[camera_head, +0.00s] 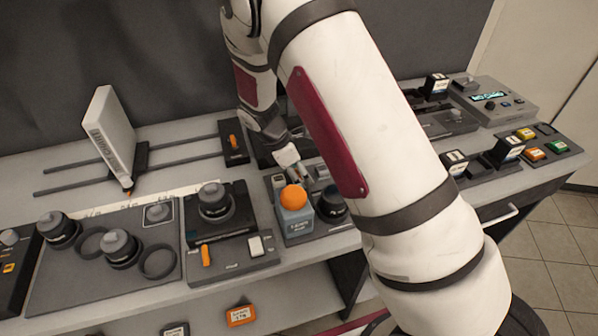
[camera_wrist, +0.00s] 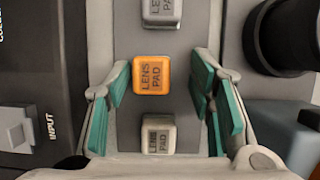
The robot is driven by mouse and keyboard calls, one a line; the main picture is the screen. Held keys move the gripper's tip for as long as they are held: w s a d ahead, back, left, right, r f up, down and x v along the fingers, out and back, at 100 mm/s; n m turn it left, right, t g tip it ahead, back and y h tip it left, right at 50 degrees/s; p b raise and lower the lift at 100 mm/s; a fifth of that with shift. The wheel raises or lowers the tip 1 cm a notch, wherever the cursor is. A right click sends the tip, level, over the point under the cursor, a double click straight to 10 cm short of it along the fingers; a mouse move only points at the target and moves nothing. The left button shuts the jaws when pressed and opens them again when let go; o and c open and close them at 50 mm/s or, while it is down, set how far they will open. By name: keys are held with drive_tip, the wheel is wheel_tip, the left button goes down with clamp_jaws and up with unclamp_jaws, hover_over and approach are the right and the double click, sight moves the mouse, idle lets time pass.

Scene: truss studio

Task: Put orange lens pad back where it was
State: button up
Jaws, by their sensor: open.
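The orange lens pad (camera_wrist: 152,75) sits in the middle of a grey strip (camera_wrist: 130,28) in the wrist view, its "LENS PAD" label facing up. A grey lens pad (camera_wrist: 162,11) is above it and a pale lens pad (camera_wrist: 158,135) below it, in one row. My gripper (camera_wrist: 161,73) is open, with one teal-padded finger on each side of the orange pad and gaps between. I cannot tell the fingers' height over the strip. In the head view my gripper (camera_head: 308,168) is down behind the orange-topped bottle; the orange pad cannot be made out there.
The grey-blue bottle (camera_head: 296,222) with an orange ball top and a dark round lens (camera_head: 332,205) stand close to my gripper. A camera-like unit (camera_head: 215,208) is to the left. My arm covers much of the bench's right middle.

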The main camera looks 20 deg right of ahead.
drive_tip(key=b+v, duration=0.1)
drive_tip(key=v, duration=1.1)
drive_tip(key=s+d+r+m+t+y, duration=0.2)
drive_tip(key=s+d+r+m+y, duration=0.15)
drive_tip(key=s+r+m, duration=0.85)
drive_tip(key=s+r+m+t, duration=0.1)
drive_tip(key=s+r+m, duration=0.2)
drive_tip(key=s, duration=0.4)
drive_tip(key=s+d+r+m+t, duration=0.1)
drive_tip(key=s+r+m+t, duration=0.1)
drive_tip(key=s, duration=0.6)
wheel_tip(320, 180, up, 2)
drive_tip(key=shift+d+r+m+y, duration=0.1)
drive_tip(key=shift+d+m+y, duration=0.3)
drive_tip(key=shift+m, duration=0.2)
